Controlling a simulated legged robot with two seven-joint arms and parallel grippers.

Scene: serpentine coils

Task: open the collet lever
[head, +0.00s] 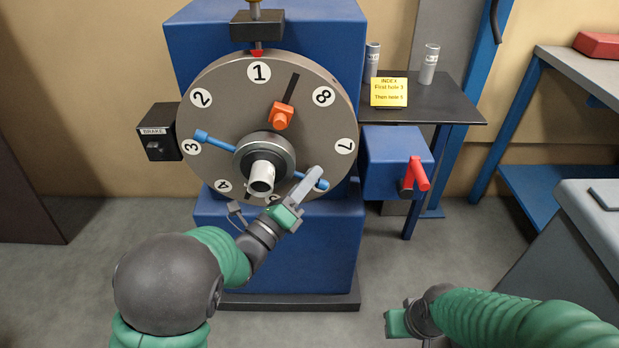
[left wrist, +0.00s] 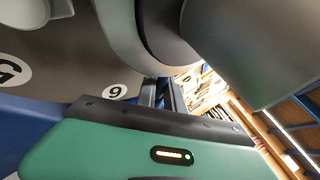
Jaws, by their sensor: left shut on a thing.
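A blue lever (head: 214,141) with a knob at each end crosses behind the collet hub (head: 262,152) on the round grey plate. It slants down to the right. A pale tube end (head: 261,180) sticks out of the hub. My left gripper (head: 307,182) is shut on the lever's lower right arm, just inside its blue knob (head: 322,184). In the left wrist view its dark fingers (left wrist: 168,96) lie close together beside the number 6; the gripped part is hidden there. My right gripper (head: 397,322) hangs low at the right, away from the machine; its jaws do not show clearly.
The plate (head: 225,98) carries numbers and an orange block (head: 282,116). A brake box (head: 157,132) is at its left. A red lever (head: 415,175) sits on a blue box at the right. A shelf (head: 440,100) holds two tubes and a yellow sign (head: 389,92).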

